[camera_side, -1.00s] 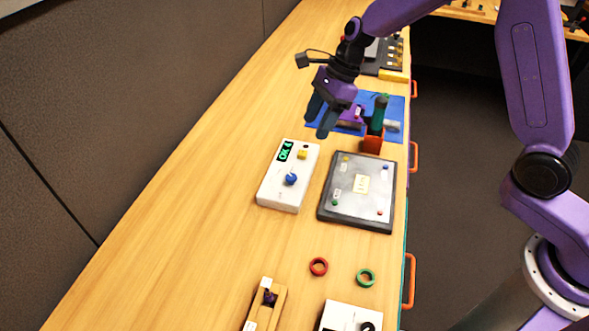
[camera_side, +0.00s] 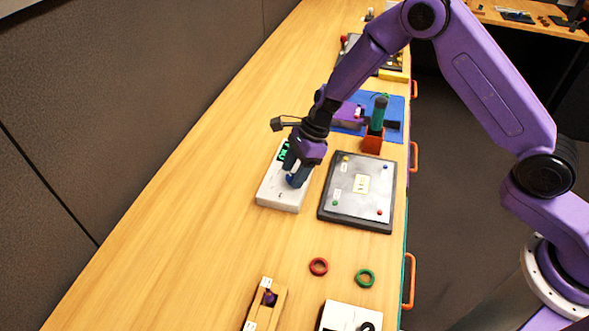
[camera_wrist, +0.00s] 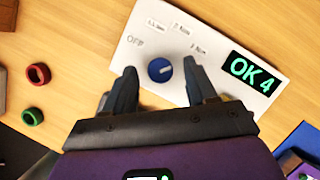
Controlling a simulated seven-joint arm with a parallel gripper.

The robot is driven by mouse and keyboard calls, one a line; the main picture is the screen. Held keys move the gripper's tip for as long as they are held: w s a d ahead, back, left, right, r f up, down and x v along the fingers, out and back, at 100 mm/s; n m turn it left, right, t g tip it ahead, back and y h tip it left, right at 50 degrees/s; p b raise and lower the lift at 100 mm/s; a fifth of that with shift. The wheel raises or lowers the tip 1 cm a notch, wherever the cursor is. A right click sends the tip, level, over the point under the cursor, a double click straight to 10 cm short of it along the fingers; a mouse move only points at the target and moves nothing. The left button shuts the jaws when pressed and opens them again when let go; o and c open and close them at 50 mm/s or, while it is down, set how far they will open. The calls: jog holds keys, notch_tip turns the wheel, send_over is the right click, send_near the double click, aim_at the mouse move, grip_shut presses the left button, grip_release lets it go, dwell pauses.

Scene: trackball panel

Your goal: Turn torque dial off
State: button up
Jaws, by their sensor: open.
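The torque dial is a blue round knob (camera_wrist: 160,69) with a white pointer line, on a white panel box (camera_wrist: 140,43). In the wrist view it lies between the tips of my open gripper (camera_wrist: 158,82), with a gap on each side. Several printed labels stand around it, one reading "OFF" at its left; the pointer is on the side toward the display. In the side view my gripper (camera_side: 297,178) is over the white box (camera_side: 278,196) and mostly hides the knob (camera_side: 290,179).
A grey plate with coloured pegs (camera_side: 345,211) lies right of the box. A red ring (camera_side: 318,267) and a green ring (camera_side: 365,278) lie nearer the camera. A blue mat (camera_side: 393,108) with tools is behind. The table left of the box is clear.

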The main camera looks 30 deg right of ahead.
jog(key=shift+f, duration=0.1)
jog(key=c, duration=1)
jog(key=shift+c, duration=0.2)
jog(key=shift+n, duration=0.3)
jog(key=n, duration=0.1)
jog(key=n+g, duration=0.1)
jog(key=n, duration=0.1)
jog(key=n+g, duration=0.1)
jog(key=n, duration=0.1)
jog(key=shift+w, duration=0.25)
jog(key=n+g+h, duration=0.1)
jog(key=n, duration=0.2)
jog(key=n+g+h, duration=0.1)
jog(key=n, duration=0.2)
jog(key=shift+w+a+n, duration=0.15)
jog(key=shift+w+n, duration=0.05)
jog(key=shift+n, duration=0.2)
jog(key=n+h, duration=0.1)
jog(key=n, duration=0.2)
jog(key=n+g+h, duration=0.1)
jog(key=n, duration=0.2)
jog(key=shift+a, duration=0.2)
jog(key=n+h, duration=0.1)
jog(key=n, duration=0.1)
jog(key=n+h, duration=0.1)
jog(key=n, duration=0.2)
jog(key=shift+a+n, duration=0.2)
jog(key=shift+n, duration=0.1)
